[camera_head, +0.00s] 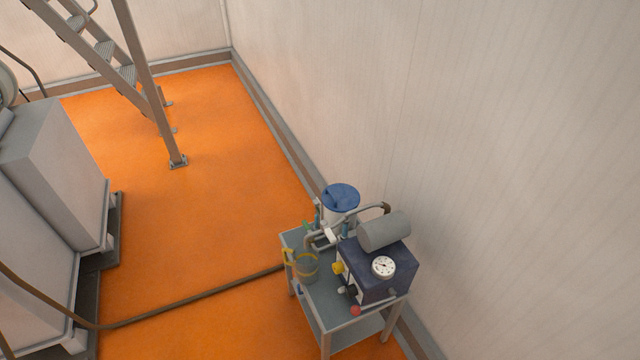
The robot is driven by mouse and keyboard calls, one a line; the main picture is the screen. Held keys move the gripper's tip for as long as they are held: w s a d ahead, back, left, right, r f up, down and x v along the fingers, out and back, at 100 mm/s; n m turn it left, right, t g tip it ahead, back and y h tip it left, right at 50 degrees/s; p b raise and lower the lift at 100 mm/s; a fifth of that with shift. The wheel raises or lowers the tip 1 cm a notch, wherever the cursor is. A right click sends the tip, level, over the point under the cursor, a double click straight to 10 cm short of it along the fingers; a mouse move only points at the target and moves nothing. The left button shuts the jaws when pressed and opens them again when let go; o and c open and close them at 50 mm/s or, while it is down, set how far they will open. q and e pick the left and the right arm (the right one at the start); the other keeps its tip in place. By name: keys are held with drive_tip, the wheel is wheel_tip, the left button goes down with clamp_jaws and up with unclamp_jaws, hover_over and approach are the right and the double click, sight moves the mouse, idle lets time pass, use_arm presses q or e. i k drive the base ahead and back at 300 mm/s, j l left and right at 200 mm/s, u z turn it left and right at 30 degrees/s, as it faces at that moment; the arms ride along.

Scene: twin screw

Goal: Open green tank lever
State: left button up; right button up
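A small green lever (308,226) shows at the left side of a white tank with a blue lid (340,197), at the back of a grey table (323,291). It is too small to tell whether it stands open or closed. Pipes run in front of the tank and partly hide it. Neither of my grippers is in view.
A dark blue pump box (375,268) with a dial gauge and a grey cylinder sits on the table's right side. A clear jug with a yellow rim (305,268) stands at left. A hose (190,301) crosses the orange floor. Pale cabinets (55,170) stand left; stairs (110,60) behind.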

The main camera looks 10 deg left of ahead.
sight(305, 223)
drive_tip(key=i+j+z, duration=0.35)
drive_tip(key=j+z, duration=0.2)
drive_tip(key=j, duration=0.2)
drive_tip(key=i+j+z, duration=0.25)
drive_tip(key=j, duration=0.2)
drive_tip(key=j+z, duration=0.25)
drive_tip(key=j, duration=0.15)
drive_tip(key=j+z, duration=0.25)
drive_tip(key=j, duration=0.25)
